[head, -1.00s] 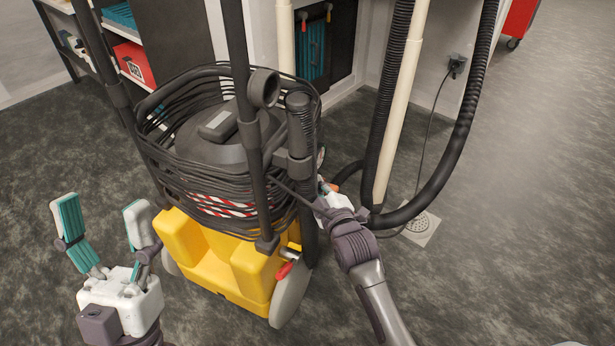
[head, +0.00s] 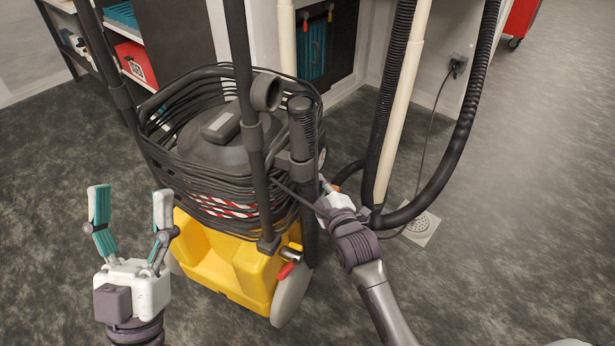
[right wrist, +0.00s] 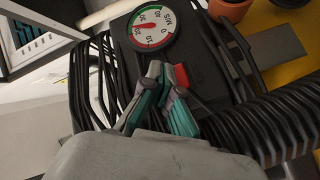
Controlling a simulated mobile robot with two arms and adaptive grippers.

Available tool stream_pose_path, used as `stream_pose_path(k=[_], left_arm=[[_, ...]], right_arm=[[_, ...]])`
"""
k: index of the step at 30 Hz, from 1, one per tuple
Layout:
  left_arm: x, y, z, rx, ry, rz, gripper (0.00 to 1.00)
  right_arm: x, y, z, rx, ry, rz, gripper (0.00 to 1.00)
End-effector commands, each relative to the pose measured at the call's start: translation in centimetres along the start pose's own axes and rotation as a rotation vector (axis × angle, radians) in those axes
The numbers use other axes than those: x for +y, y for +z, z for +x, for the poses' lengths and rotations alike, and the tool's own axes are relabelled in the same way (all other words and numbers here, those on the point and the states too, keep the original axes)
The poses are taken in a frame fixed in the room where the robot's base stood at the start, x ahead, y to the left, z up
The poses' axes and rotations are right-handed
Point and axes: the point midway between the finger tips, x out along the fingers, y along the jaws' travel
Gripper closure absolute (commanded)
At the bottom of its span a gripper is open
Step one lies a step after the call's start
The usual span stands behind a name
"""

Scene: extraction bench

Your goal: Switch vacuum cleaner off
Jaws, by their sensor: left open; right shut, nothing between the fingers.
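The vacuum cleaner has a yellow base (head: 235,272) and a dark drum (head: 205,150) wrapped in black cable. Its round pressure gauge (right wrist: 152,27) shows in the right wrist view. A small red part (right wrist: 181,76), possibly the switch, sits just below the gauge. My right gripper (right wrist: 163,82) is shut and empty with its fingertips right beside this red part; I cannot tell whether they touch. In the head view my right gripper (head: 325,190) is at the cleaner's right side, partly hidden. My left gripper (head: 131,208) is open and empty, left of the yellow base.
A black hose (head: 464,120) and a cream pipe (head: 398,110) stand right of the cleaner. A floor drain (head: 420,226) lies near the hose. A shelf with a red box (head: 135,63) is behind on the left. Floor on the right is free.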

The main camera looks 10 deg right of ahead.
Motion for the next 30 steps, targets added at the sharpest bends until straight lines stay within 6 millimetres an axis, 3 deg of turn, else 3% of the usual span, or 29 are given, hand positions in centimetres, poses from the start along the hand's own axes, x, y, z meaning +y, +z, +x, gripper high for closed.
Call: stream_pose_path(k=[7,20,30], left_arm=[[-0.2,1.2,0.1,-0.071,-0.002,0.004,0.3],[-0.2,1.4,0.1,-0.087,-0.003,0.005,0.3],[-0.6,4.7,-0.4,-0.29,-0.011,0.014,0.3]], right_arm=[[0.0,0.3,-0.2,-0.005,-0.004,-0.002,1.0],[0.1,0.5,-0.3,-0.007,-0.005,-0.003,1.0],[0.8,1.0,-1.1,-0.007,-0.003,-0.003,1.0]])
